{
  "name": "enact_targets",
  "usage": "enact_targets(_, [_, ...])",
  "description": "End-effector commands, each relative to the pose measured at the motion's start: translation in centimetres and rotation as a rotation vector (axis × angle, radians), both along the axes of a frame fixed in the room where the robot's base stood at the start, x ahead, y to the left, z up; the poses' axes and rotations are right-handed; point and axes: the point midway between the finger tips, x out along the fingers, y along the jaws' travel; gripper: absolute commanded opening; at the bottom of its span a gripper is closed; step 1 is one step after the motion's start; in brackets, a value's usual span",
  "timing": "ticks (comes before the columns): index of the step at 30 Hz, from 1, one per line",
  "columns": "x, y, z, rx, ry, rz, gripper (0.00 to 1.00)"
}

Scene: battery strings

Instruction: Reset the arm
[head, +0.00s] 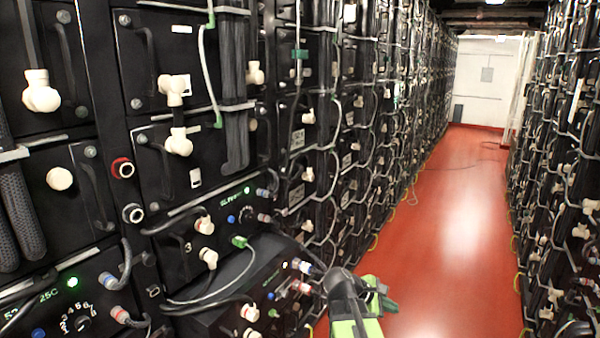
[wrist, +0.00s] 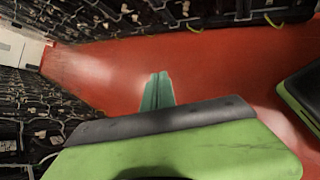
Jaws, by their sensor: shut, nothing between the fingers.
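My gripper (wrist: 157,90) shows in the wrist view as two green fingers lying side by side, closed together with nothing between them. They stand out over the red floor (wrist: 210,62). In the head view my gripper (head: 384,297) is at the bottom, right of centre, at the end of my green and dark grey arm. It is in the open aisle, apart from the battery rack on the left.
A tall rack of black battery units (head: 190,120) with white knobs, plugs and cables fills the left side. A second rack (head: 565,170) lines the right side.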

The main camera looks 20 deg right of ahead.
Motion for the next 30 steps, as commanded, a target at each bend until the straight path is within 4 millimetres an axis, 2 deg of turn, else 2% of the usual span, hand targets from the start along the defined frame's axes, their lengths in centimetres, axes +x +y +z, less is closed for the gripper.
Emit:
enact_targets(1, [0.7, 4.3, -1.5, 0.087, -0.055, -0.008, 0.0])
enact_targets(2, [1.0, 6.7, -2.4, 0.147, -0.091, -0.026, 0.0])
enact_targets(3, [1.3, 10.1, -3.5, 0.231, -0.135, -0.057, 0.0])
enact_targets(5, [1.1, 15.1, -5.2, 0.365, -0.196, -0.131, 0.0])
enact_targets(6, [0.7, 18.2, -6.2, 0.458, -0.23, -0.202, 0.0])
enact_targets(8, [-0.4, 22.5, -7.5, 0.608, -0.278, -0.362, 0.0])
enact_targets(9, [-1.2, 24.6, -8.1, 0.701, -0.309, -0.509, 0.0])
enact_targets(12, [-2.4, 28.2, -8.6, 0.825, -0.347, -0.788, 0.0])
enact_targets(15, [-2.8, 29.0, -8.6, 0.833, -0.383, -0.938, 0.0])
enact_targets(18, [-2.8, 28.9, -8.6, 0.822, -0.407, -0.988, 0.0])
enact_targets(30, [-2.7, 28.8, -8.6, 0.821, -0.412, -0.99, 0.0])
